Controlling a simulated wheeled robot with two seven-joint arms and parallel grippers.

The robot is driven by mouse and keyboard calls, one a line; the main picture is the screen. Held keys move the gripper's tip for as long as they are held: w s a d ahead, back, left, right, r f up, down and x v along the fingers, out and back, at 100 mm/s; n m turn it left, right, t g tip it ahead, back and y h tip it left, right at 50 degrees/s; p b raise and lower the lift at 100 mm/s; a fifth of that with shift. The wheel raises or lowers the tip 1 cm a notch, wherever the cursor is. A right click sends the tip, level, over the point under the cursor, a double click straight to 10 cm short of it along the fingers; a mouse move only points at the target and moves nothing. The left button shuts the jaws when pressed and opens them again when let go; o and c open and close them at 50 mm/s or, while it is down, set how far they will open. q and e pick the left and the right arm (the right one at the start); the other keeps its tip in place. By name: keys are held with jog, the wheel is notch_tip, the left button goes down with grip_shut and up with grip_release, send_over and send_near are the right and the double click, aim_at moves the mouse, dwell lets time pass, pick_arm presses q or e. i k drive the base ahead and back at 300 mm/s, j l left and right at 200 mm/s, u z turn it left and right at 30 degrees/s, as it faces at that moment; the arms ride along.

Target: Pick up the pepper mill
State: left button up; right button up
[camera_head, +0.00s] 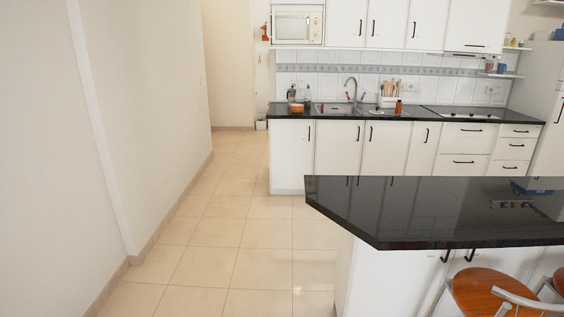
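A small upright reddish-brown object (398,107) stands near the front edge of the far black counter (440,113), right of the sink. It may be the pepper mill, but it is too small in the head view to tell. Neither of my grippers shows in the head view.
A black-topped island (420,213) fills the near right, with wooden stools (484,293) at its front. A sink (335,108) and utensil holder (388,101) are at the far counter. Tiled floor (227,235) is clear between the left wall (60,130) and the island.

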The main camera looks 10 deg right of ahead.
aim_at(398, 108)
jog(key=i+u, duration=0.2)
jog(key=i, duration=0.9)
jog(key=i+l+u, duration=0.2)
jog(key=i, duration=0.95)
jog(key=i+z, duration=0.2)
jog(key=i, duration=0.35)
jog(key=i+z, duration=0.2)
jog(key=i, duration=0.35)
jog(key=i+z, duration=0.2)
jog(key=i, duration=0.35)
jog(key=i+j+z, duration=0.2)
jog(key=i, duration=0.3)
jog(key=i+l+z, duration=0.1)
jog(key=i+z, duration=0.25)
jog(key=i+j+z, duration=0.1)
jog(key=i+z, duration=0.25)
jog(key=i, duration=0.15)
jog(key=i+j+z, duration=0.15)
jog(key=i+z, duration=0.2)
jog(key=i+l+z, duration=0.2)
jog(key=i+l, duration=0.15)
jog(key=i+l+z, duration=0.15)
jog(key=i+l, duration=0.15)
jog(key=i, duration=0.3)
jog(key=u, duration=1.55)
jog(key=z, duration=1.6)
